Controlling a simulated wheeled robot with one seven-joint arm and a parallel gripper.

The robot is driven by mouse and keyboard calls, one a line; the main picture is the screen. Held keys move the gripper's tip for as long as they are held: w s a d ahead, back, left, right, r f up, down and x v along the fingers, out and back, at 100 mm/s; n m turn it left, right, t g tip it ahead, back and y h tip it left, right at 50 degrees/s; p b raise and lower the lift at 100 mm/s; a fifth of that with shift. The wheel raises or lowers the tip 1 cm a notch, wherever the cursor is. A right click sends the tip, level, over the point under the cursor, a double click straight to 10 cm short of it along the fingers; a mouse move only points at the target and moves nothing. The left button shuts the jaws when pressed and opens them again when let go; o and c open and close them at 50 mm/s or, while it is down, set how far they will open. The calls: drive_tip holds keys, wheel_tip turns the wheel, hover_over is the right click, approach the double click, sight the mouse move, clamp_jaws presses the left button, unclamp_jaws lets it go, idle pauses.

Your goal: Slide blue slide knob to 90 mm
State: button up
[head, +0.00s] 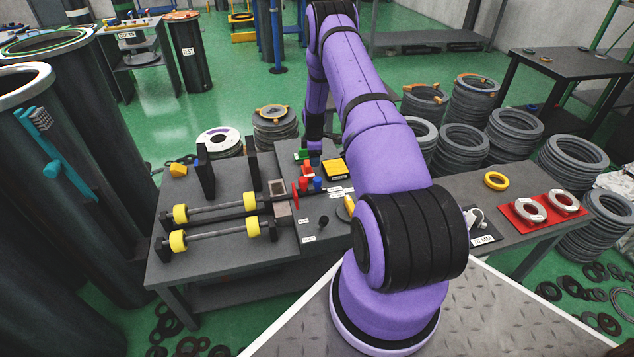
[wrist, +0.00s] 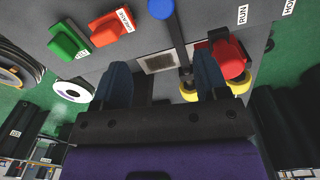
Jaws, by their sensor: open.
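In the head view, a small blue knob (head: 317,184) stands on the dark panel beside red controls. In the wrist view, a blue round-ended piece with a long stem (wrist: 160,9) shows at the top; I cannot tell for sure that it is the slide knob. No millimetre scale is readable. My gripper (wrist: 160,62) is open and empty, with dark blue fingers spread apart. The stem's lower end runs down between them, nearer the right finger. In the head view the gripper (head: 314,148) hangs at the panel's far edge, partly hidden.
A red knob (wrist: 228,58) is close beside the right finger. Green (wrist: 68,40) and orange-red (wrist: 112,27) switches lie to the upper left. In the head view, a yellow box (head: 333,169) and yellow-flanged rods (head: 220,209) share the table. My arm hides the panel's right part.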

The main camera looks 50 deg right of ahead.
sight(317, 179)
drive_tip(key=f, duration=0.2)
drive_tip(key=s+f, duration=0.1)
drive_tip(key=shift+d+f, duration=0.25)
drive_tip(key=shift+d, duration=0.1)
wheel_tip(317, 179, down, 10)
drive_tip(key=shift+w+d+f, duration=0.1)
drive_tip(key=shift+w+d, duration=0.05)
